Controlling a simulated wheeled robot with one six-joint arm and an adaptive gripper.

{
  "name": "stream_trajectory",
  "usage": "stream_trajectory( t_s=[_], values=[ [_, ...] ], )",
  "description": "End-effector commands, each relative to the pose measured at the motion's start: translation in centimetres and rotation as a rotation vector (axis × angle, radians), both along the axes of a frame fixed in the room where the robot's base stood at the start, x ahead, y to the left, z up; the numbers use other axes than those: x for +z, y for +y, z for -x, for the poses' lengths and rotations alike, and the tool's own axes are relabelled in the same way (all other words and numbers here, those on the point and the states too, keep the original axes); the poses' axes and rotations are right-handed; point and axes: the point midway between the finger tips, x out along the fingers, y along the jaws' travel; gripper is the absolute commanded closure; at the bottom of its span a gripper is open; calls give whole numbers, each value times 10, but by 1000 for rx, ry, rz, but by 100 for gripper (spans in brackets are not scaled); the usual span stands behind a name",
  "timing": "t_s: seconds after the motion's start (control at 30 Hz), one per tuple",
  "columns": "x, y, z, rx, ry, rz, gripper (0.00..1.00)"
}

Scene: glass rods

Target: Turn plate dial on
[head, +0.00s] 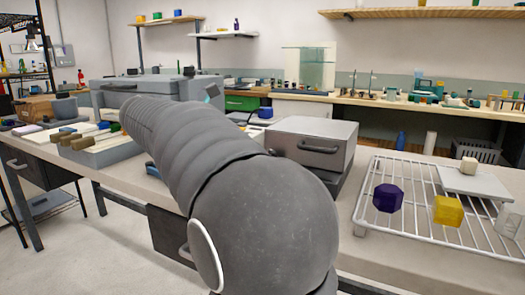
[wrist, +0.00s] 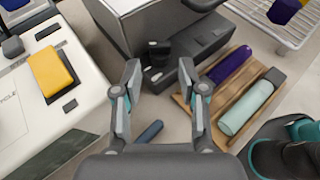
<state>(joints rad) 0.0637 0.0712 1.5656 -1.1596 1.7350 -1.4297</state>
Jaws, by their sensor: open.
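My gripper (wrist: 160,72) is open and empty in the wrist view, its two fingers spread wide. A small black knob-like part (wrist: 158,48) shows just beyond and between the fingertips, at the front of a dark grey base (wrist: 195,48). It may be the plate dial; I cannot read its setting. No finger appears closed around it. In the head view, the dark base (head: 328,178) shows under a light grey box (head: 320,133) with a handle. My arm covers the middle of that view and hides the gripper and the dial.
A wooden tray (wrist: 206,124) holds a purple cylinder (wrist: 230,66) and a pale green cylinder (wrist: 246,108) at right. A white unit with a yellow block (wrist: 52,72) is at left. A wire rack (head: 410,222) carries a purple block (head: 388,198) and a yellow cube (head: 448,210).

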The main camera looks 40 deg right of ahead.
Motion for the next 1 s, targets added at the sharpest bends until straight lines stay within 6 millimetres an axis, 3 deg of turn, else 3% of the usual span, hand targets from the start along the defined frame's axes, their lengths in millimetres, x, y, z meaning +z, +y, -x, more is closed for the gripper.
stream_trajectory(
  t_s=[0.3, 0.73, 0.77, 0.9, 1.0],
  values=[
    [-17, -39, 10, 1, 1, 0, 58],
    [-21, -46, 12, 4, -1, 0, 58],
    [-20, -46, 12, 4, -1, 0, 63],
    [-20, -46, 12, 4, -1, 0, 98],
    [-21, -46, 12, 3, 0, 0, 100]
  ],
)
